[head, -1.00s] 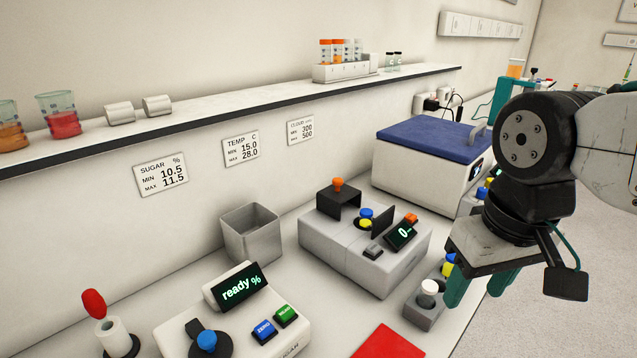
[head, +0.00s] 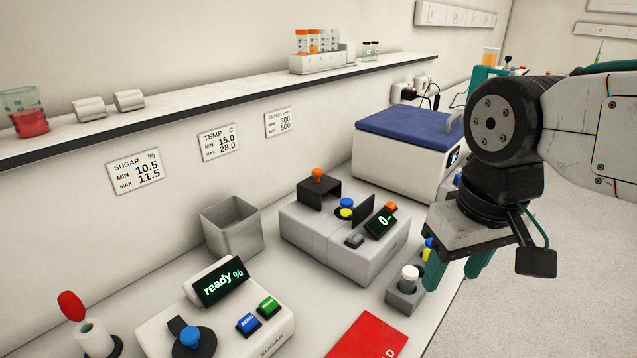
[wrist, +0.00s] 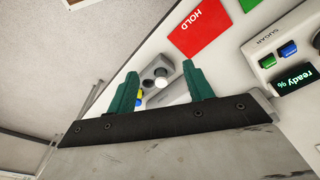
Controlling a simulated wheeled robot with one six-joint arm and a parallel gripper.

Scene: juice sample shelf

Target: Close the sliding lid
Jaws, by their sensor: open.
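A black hood with an orange knob (head: 318,190), which looks like the sliding lid, sits at the back of a grey meter (head: 345,245) in the head view. A blue and yellow capped piece (head: 347,208) stands uncovered in front of the hood. My gripper (head: 455,268) is to the right of the meter, apart from the lid, with its teal fingers pointing down. In the wrist view my gripper (wrist: 162,85) is open and empty, over a small grey rack with a white-capped vial (wrist: 161,83). The lid does not show in the wrist view.
A thin black plate (head: 364,210) and a display (head: 380,221) stand on the meter. The small rack (head: 405,296) is near the bench's front edge. A blue-topped box (head: 410,150) is behind. A red card (head: 368,338) and sugar meter (head: 215,320) lie in front.

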